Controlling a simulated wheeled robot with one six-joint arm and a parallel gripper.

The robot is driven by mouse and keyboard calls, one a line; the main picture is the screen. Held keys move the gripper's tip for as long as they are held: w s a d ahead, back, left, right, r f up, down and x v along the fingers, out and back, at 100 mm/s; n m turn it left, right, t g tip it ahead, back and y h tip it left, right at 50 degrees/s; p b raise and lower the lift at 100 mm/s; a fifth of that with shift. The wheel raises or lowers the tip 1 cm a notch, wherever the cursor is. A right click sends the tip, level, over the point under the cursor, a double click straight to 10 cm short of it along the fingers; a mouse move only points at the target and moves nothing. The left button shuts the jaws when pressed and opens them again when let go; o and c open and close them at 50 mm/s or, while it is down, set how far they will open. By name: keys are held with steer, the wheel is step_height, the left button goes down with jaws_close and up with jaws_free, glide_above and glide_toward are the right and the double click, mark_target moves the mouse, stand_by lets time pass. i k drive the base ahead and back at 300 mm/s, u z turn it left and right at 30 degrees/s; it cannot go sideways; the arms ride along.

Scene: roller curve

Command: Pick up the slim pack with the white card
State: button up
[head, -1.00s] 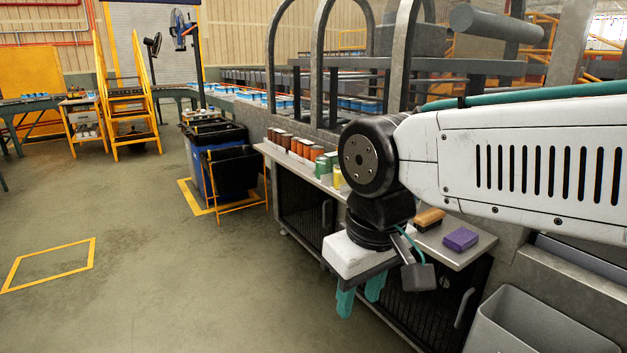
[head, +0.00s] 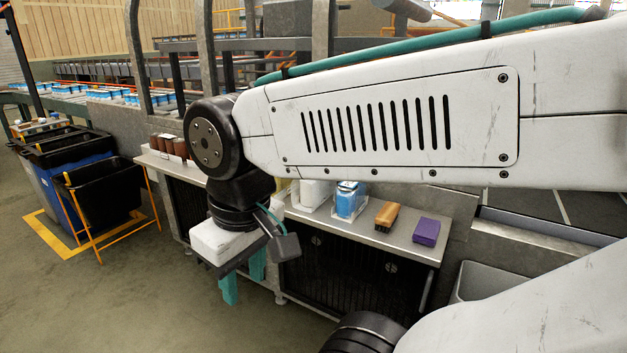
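My gripper (head: 243,279) hangs in front of the counter, with its teal fingers pointing down. The fingers are apart and nothing shows between them. On the counter (head: 400,238) stand a white item (head: 311,195) and a blue pack (head: 350,203) with white on it. To their right lie an orange-brown block with a dark base (head: 387,216) and a purple block (head: 427,232). I cannot make out which thing is a slim pack with a white card. My arm hides part of the counter.
Several brown jars (head: 165,146) stand at the counter's left. A grey bin (head: 486,280) is at its right end. A black bin on an orange frame (head: 108,195) and a blue bin (head: 75,180) stand left. Floor in front of the counter is clear.

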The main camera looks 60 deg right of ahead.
mark_target(307, 195)
steer(key=z, duration=0.55)
steer(key=i, duration=0.9)
steer(key=z, duration=0.6)
